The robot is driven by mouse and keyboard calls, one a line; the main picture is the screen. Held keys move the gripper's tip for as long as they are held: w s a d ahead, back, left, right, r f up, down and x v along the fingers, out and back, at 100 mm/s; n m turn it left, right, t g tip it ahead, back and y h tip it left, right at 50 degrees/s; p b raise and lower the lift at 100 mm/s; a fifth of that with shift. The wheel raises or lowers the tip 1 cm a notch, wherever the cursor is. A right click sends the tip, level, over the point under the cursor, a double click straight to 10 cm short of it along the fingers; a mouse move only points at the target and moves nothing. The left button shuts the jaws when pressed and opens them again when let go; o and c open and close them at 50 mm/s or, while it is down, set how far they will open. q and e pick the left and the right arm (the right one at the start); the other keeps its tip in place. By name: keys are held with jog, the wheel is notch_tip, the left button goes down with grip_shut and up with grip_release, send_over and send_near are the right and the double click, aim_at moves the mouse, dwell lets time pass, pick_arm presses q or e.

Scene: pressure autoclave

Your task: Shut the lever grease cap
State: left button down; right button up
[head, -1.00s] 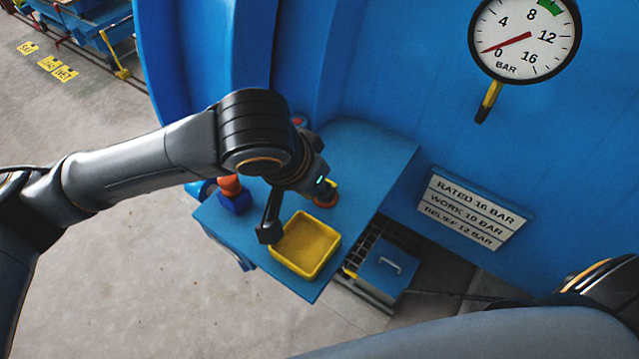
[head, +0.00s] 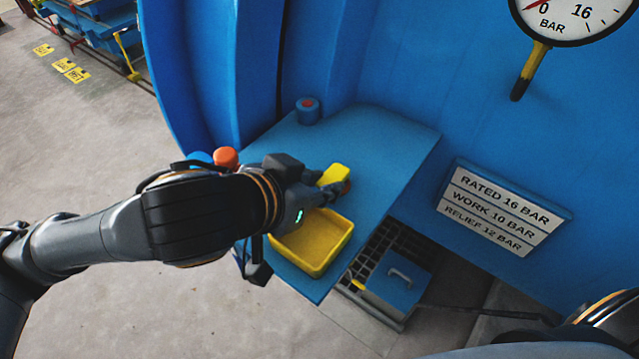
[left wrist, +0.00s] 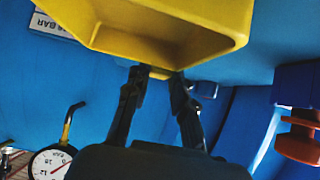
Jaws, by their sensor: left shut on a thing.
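In the left wrist view the two fingers (left wrist: 161,76) reach up to the tray rim, and the grasped part is mostly hidden. My right gripper is not in view.
The yellow tray (head: 345,240) lies close beside the gripper. An orange knob (head: 225,157) shows behind my forearm; a blue knob with a red top (head: 308,110) stands at the back. A blue lidded box (head: 398,283) is below the shelf's right edge. The blue wall carries a gauge (head: 570,15).

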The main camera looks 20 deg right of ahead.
pick_arm(q)
jog(key=shift+f, duration=0.1)
jog(key=c, duration=1.1)
grip_release()
jog(key=shift+r, duration=0.35)
notch_tip(320, 180, up, 9)
jog(key=shift+r, duration=0.2)
